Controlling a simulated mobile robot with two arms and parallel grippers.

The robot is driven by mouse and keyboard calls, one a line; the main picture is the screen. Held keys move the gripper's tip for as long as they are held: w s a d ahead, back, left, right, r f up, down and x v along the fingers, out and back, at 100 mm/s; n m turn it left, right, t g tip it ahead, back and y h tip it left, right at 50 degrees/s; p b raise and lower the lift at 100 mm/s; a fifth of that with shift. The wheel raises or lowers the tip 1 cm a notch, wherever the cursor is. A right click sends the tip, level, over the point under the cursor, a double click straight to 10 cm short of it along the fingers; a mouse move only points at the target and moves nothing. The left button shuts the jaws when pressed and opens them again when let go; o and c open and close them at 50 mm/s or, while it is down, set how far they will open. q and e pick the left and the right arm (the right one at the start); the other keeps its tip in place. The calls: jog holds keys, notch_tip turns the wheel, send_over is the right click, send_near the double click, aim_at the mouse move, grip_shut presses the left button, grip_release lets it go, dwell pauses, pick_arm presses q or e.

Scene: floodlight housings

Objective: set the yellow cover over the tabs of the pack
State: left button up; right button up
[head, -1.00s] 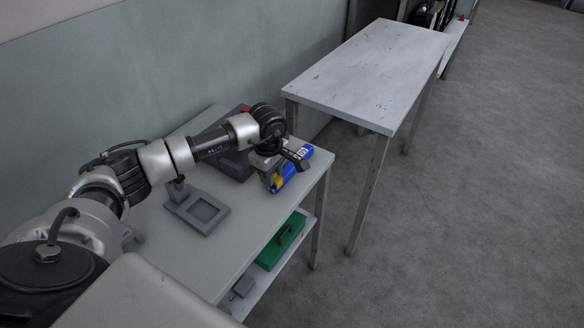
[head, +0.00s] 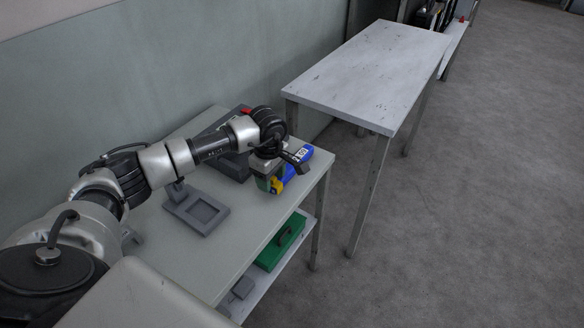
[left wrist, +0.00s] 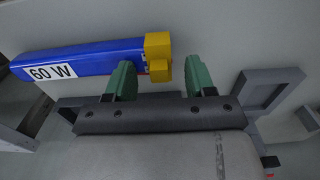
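The blue pack (head: 300,162), with a white "60 W" label, lies near the far right corner of the grey table. It crosses the upper left of the left wrist view (left wrist: 100,58). The yellow cover (left wrist: 158,57) sits at the pack's right end there, and shows partly in the head view (head: 277,186). I cannot tell how fully it covers the tabs. My left gripper (head: 268,182) is at this end of the pack. Its green fingers (left wrist: 160,80) are apart, with visible gaps around the cover. The right gripper is not in view.
A grey fixture with a square recess (head: 201,212) stands on the table (head: 240,235), left of the pack. A dark grey box with a red part (head: 245,111) is behind my arm. A green case (head: 281,242) lies on the lower shelf. A bare white table (head: 370,70) stands beyond.

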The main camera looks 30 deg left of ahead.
pick_arm(q)
notch_tip(320, 180, up, 11)
jog(key=b, duration=0.1)
dwell(0.6)
jog(key=shift+f, duration=0.2)
